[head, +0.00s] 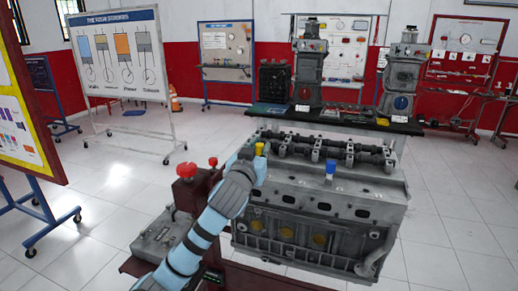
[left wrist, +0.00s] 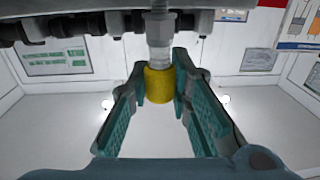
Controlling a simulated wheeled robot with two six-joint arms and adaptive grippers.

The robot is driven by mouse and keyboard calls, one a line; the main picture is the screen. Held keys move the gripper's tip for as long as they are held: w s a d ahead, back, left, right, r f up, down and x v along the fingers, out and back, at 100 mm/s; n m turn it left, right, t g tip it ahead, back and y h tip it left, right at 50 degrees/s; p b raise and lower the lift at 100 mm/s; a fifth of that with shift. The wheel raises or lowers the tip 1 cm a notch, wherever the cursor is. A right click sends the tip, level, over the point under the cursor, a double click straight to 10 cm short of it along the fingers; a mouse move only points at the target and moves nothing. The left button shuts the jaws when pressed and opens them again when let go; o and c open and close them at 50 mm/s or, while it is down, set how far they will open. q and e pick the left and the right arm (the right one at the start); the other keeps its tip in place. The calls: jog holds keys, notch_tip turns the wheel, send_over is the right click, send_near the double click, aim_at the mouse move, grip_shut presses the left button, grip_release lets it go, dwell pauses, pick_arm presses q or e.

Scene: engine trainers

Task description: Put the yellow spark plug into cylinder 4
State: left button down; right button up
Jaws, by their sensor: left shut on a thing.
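The yellow spark plug (head: 259,149) is at the far left end of the engine block (head: 330,185) in the head view. In the left wrist view its yellow band (left wrist: 159,86) sits between my fingertips, and its pale metal part points up the picture toward the dark engine parts. My left gripper (head: 255,162) is shut on it; it also shows in the left wrist view (left wrist: 160,84). I cannot tell whether the plug's metal end is inside a hole. A blue spark plug (head: 330,168) stands upright on the block's top, right of the gripper. My right gripper is out of view.
A camshaft assembly (head: 325,147) runs along the back of the block's top. A red-knobbed stand (head: 187,170) is beside my left arm. A black-topped bench (head: 335,122) with engine models stands behind. Open tiled floor lies to the left.

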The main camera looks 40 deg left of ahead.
pick_arm(q)
jog(key=shift+f, duration=0.15)
jog(key=shift+s+a+f, duration=0.1)
jog(key=shift+f, duration=0.25)
jog(key=shift+f+b, duration=0.35)
jog(key=shift+f, duration=0.05)
dwell(0.3)
jog(key=c, duration=1.4)
grip_release()
jog(key=shift+s, duration=0.1)
